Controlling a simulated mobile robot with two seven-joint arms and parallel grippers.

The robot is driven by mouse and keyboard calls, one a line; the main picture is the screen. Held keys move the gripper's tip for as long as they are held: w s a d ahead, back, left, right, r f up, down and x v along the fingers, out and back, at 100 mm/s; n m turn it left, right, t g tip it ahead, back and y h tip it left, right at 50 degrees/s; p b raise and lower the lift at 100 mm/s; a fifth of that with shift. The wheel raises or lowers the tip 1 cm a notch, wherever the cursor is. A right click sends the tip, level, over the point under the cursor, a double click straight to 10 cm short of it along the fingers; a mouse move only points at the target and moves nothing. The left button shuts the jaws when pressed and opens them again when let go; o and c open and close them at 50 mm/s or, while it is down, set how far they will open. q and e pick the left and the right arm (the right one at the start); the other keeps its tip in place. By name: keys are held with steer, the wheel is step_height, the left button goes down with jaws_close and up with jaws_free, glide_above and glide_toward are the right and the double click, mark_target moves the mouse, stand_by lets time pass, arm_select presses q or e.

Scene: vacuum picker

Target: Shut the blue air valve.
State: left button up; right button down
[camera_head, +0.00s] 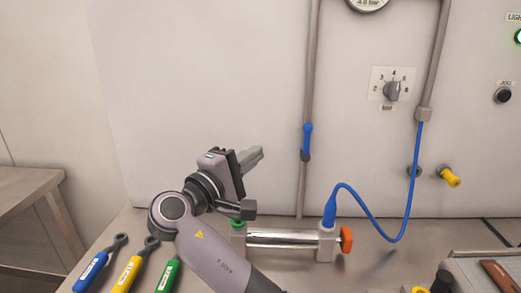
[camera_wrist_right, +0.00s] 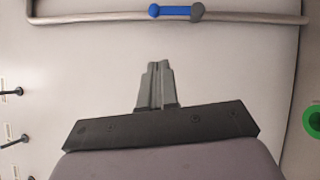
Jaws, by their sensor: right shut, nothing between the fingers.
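The blue air valve (camera_head: 307,138) is on a thin grey vertical pipe on the pale wall panel. Its blue handle lies along the pipe, with its grey pivot at the lower end. It also shows in the right wrist view (camera_wrist_right: 174,11), along the pipe at the top edge. My right gripper (camera_head: 258,153) is to the left of the valve, apart from it, with its fingers pointing toward the panel. In the wrist view its fingers (camera_wrist_right: 157,66) are together and empty. My left gripper is not in view.
A dial knob (camera_head: 391,90) and a yellow-tipped knob (camera_head: 449,176) are on the panel. A blue hose (camera_head: 381,233) loops down to a clear cylinder (camera_head: 282,238) on the bench. Several coloured-handled tools, one yellow (camera_head: 127,274), lie at left. The panel left of the pipe is clear.

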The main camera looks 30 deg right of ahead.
mark_target(306, 142)
steer(key=p+x, duration=0.1)
steer(key=x, duration=0.2)
steer(key=s+p+x, duration=0.1)
steer(key=x, duration=0.3)
steer(key=s+d+p+x, duration=0.1)
steer(key=x, duration=0.2)
steer(key=shift+d+r, duration=0.1)
steer(key=shift+r, duration=0.15)
steer(key=shift+s+d, duration=0.15)
steer(key=shift+d, duration=0.2)
